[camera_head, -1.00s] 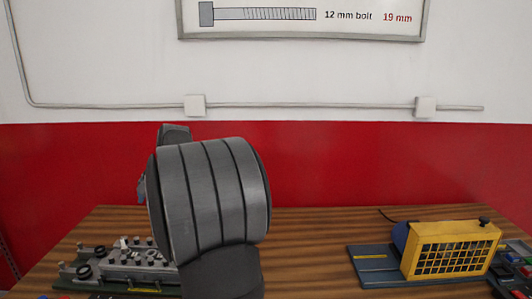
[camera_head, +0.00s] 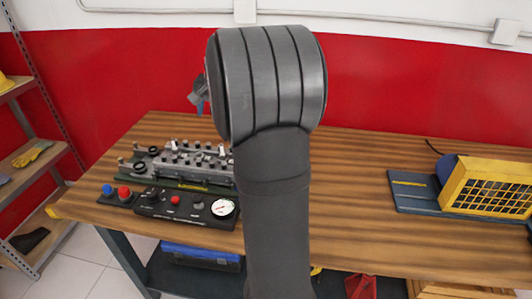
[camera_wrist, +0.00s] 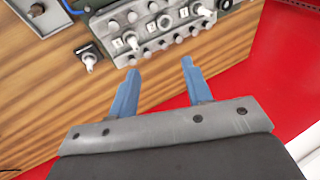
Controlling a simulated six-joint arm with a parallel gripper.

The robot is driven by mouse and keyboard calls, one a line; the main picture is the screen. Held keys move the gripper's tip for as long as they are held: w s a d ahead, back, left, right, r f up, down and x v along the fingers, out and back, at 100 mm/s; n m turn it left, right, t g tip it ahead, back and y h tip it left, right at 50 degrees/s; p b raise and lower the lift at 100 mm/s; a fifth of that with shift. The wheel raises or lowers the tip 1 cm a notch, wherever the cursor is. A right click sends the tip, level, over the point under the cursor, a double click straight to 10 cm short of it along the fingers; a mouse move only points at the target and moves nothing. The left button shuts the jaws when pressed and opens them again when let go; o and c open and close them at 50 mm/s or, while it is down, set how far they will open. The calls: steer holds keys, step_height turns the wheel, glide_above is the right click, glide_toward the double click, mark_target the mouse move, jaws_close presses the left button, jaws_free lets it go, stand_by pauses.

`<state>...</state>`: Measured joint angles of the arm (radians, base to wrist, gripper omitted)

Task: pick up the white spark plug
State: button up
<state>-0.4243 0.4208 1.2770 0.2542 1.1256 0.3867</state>
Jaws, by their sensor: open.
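The engine trainer (camera_head: 190,165) is a grey block with knobs and ports on a dark green base, at the left of the bench. White plug-like pieces stand on it; one (camera_head: 222,150) shows near its right end. In the wrist view, white pieces show on the block, one (camera_wrist: 131,41) near its edge and one (camera_wrist: 204,12) farther right. Another pale piece (camera_wrist: 89,61) stands in a small dark square. I cannot tell which is the task's spark plug. My gripper (camera_wrist: 160,68) is open and empty, its blue fingers apart, short of the block in the picture. My arm hides part of the trainer.
A control panel (camera_head: 185,208) with buttons and a gauge lies in front of the trainer. A yellow grilled unit (camera_head: 487,187) stands at the right. The wooden bench (camera_head: 350,195) is bare between them. Shelves (camera_head: 30,150) stand at the left.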

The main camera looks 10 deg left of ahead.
steer(key=w+d+f+m+g+h, duration=0.1)
steer(key=w+d+f+m+h, duration=0.15)
steer(key=d+m, duration=0.4)
steer(key=w+d+f+m+g+h, duration=0.1)
steer(key=w+d+f+m+h, duration=0.2)
steer(key=d+m, duration=0.4)
steer(key=shift+m+y, duration=0.55)
steer(key=shift+y, duration=0.2)
steer(key=f, duration=0.5)
steer(key=w+f, duration=0.1)
steer(key=f, duration=0.5)
steer(key=a+f, duration=0.1)
steer(key=f, duration=0.4)
steer(key=shift+w+f, duration=0.25)
steer(key=shift+f, duration=0.15)
steer(key=shift+c, duration=0.5)
jaws_close()
